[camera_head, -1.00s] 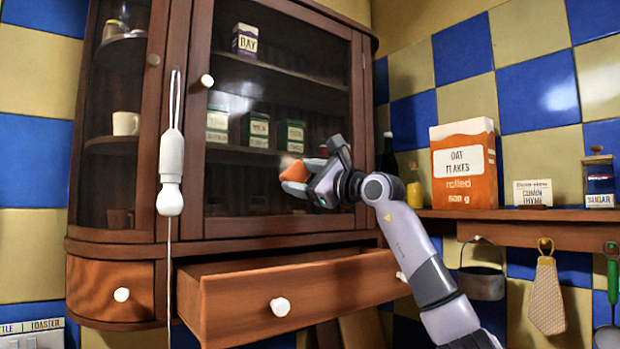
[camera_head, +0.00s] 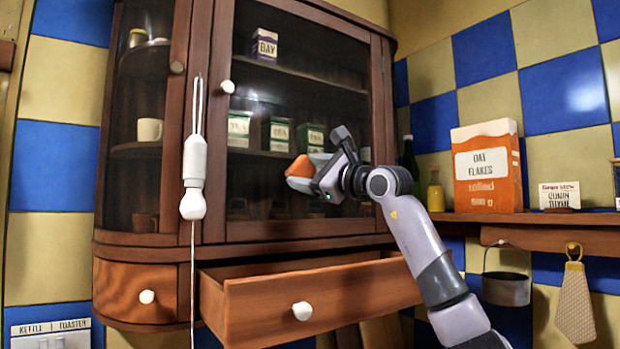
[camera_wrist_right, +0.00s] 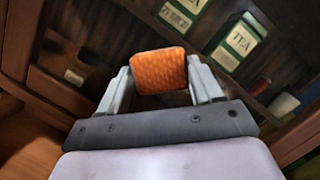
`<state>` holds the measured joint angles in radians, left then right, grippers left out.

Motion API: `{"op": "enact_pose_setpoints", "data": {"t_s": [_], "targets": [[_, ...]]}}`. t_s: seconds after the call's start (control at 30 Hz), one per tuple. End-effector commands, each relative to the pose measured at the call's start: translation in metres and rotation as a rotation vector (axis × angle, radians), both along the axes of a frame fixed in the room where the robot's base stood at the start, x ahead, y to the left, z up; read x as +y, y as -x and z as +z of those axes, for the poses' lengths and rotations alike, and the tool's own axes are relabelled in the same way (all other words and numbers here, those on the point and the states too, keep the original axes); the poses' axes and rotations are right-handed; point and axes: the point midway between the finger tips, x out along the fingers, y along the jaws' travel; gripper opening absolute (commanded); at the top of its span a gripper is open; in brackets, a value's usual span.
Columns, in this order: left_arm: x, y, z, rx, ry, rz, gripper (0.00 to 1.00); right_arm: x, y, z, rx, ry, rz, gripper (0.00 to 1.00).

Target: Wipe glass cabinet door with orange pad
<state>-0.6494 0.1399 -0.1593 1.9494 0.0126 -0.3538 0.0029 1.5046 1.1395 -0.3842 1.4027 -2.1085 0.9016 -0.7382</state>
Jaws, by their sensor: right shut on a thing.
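The glass cabinet door (camera_head: 270,190) is closed in its brown wooden frame, with a white knob at its left edge. Tins and a BAY box show through the glass. My right gripper (camera_head: 302,178) is in front of the middle of the door, shut on the orange pad (camera_head: 299,167). In the right wrist view the pad (camera_wrist_right: 159,70) sits between the two fingers, with the shelves and TEA tins behind it. I cannot tell whether the pad touches the glass. My left gripper is not in view.
An open drawer (camera_head: 350,295) juts out below the door, under my right arm. A white pull (camera_head: 193,170) on a cord hangs left of the door. An oat flakes box (camera_head: 487,165) and a yellow bottle (camera_head: 435,192) stand on the right shelf.

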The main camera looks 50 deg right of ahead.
Motion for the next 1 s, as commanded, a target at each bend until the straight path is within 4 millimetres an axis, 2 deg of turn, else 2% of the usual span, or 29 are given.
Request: {"op": "enact_pose_setpoints", "data": {"t_s": [0.3, 0.63, 1.0], "targets": [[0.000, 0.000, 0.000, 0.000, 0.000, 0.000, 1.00, -0.028, 0.008, -0.001, 0.002, -0.003, -0.005, 0.40], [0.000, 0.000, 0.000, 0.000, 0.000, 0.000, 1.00, -0.042, 0.012, -0.001, 0.002, -0.003, -0.005, 0.40], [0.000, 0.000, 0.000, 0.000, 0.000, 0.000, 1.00, -0.070, 0.022, -0.001, 0.001, -0.003, -0.005, 0.40]]}}
